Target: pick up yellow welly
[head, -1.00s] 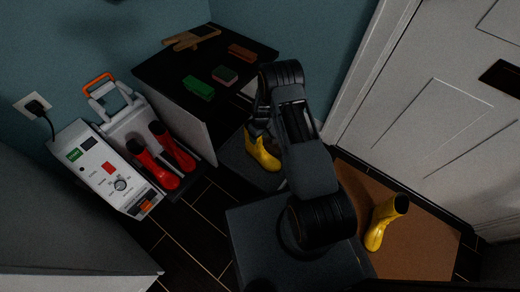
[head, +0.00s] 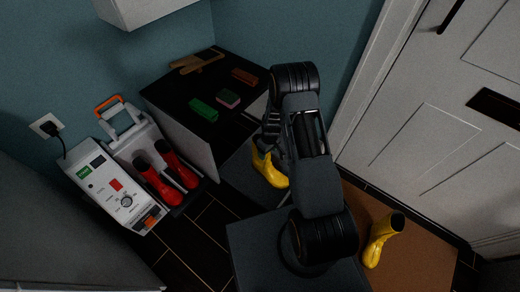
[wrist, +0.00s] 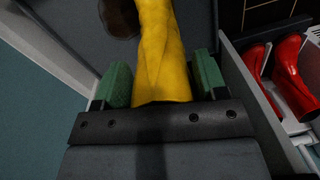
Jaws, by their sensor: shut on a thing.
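A yellow welly (head: 269,170) is at my gripper (head: 262,142) in the head view, in front of the dark cabinet. In the wrist view the yellow welly (wrist: 163,60) lies between the two green finger pads of my gripper (wrist: 164,84), which is shut on it. Its foot end runs out of the top of the wrist view.
Two red boots (head: 160,182) sit on a white and grey machine (head: 115,190) at left. A dark-topped cabinet (head: 165,98) bears a green block (head: 203,110), a sponge-like block (head: 228,98), a reddish block (head: 244,76) and a wooden item (head: 197,62). A white door (head: 440,120) is at right.

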